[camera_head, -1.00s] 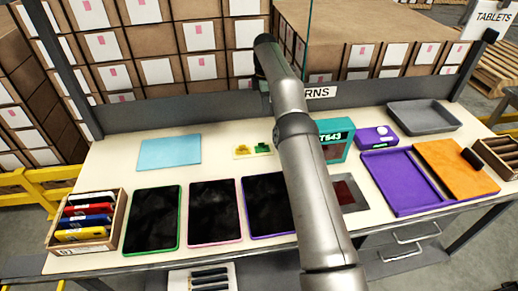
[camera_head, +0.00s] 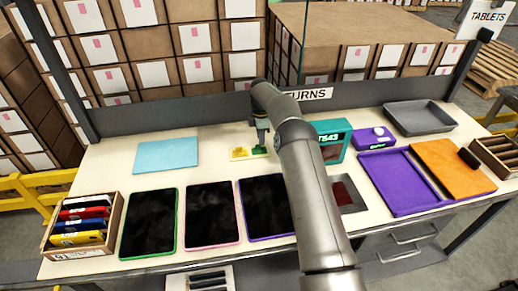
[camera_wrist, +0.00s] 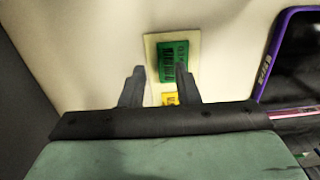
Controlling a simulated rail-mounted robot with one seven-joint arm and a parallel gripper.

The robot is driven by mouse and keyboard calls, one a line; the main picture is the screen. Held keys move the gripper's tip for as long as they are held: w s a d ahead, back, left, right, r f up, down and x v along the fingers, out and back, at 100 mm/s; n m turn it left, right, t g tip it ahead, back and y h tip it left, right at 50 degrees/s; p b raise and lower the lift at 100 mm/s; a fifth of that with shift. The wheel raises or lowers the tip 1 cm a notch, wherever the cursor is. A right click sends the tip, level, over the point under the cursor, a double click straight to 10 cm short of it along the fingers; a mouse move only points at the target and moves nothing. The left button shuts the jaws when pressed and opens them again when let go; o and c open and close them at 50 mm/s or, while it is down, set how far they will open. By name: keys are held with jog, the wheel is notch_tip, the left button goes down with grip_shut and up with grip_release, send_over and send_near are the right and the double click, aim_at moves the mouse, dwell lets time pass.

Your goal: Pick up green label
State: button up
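The green label (camera_wrist: 173,62) lies on a small pale card on the table, beside a yellow label (camera_wrist: 170,99). In the head view the green label (camera_head: 258,150) is partly hidden by my gripper (camera_head: 261,138), and the yellow label (camera_head: 240,153) lies just left of it. In the wrist view my gripper (camera_wrist: 158,75) has its two fingers spread apart, with nothing held between them. The right finger overlaps the green label's lower edge in that view. The gap between fingertips and label is hard to tell.
A teal box (camera_head: 333,141) stands right of my arm, and a blue sheet (camera_head: 166,155) lies at left. The grey back panel (camera_head: 190,116) runs behind the labels.

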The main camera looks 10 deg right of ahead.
aim_at(259, 149)
jog(key=shift+f, duration=1.4)
grip_shut()
jog(key=shift+r, duration=0.15)
